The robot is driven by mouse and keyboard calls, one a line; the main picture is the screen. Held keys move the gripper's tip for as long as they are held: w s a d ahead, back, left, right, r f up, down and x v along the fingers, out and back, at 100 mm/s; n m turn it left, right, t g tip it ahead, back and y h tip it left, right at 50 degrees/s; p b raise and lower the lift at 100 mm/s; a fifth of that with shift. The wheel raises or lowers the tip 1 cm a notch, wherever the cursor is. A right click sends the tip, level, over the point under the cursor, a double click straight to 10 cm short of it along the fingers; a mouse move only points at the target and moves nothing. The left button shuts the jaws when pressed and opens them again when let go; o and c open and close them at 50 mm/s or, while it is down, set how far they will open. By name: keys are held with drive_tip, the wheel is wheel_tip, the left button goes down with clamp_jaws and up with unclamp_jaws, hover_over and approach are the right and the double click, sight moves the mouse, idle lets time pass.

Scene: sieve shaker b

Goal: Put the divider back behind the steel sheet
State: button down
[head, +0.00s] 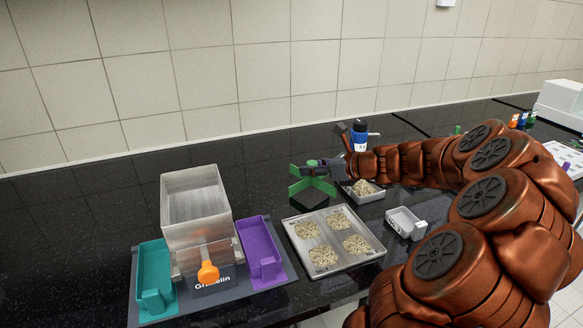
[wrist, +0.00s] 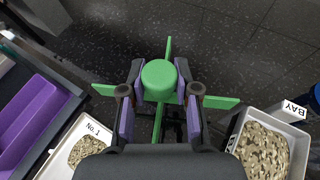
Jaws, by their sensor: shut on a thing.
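The green divider (head: 311,186), crossed vanes with a round knob, is in my gripper (head: 326,169) in the head view. In the wrist view my gripper (wrist: 160,98) has its purple pads on both sides of the divider's knob (wrist: 159,80), and the vanes spread out below. The divider is upright behind the steel sheet (head: 339,266), over a dark patch or block. I cannot tell whether it touches what is below. The steel sheet carries several piles of grain, apart from one another; its corner with the No.1 label shows in the wrist view (wrist: 62,160).
A sieve shaker (head: 196,208) with an orange knob stands left, between a teal tray (head: 153,280) and a purple tray (head: 260,252). A grain-filled tray (head: 374,196) is right of the divider, near a blue bottle (head: 360,137). An empty small tray (head: 405,222) stands nearer.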

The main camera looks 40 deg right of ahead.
drive_tip(key=w, duration=0.9)
drive_tip(key=shift+f+p, duration=0.4)
drive_tip(key=shift+w+d+f, duration=0.1)
drive_tip(key=shift+w+f, duration=0.05)
drive_tip(key=shift+f, duration=1.65)
drive_tip(key=c, duration=0.8)
unclamp_jaws()
drive_tip(key=shift+c, duration=0.2)
drive_tip(key=v, duration=1.2)
drive_tip(key=shift+b, duration=0.35)
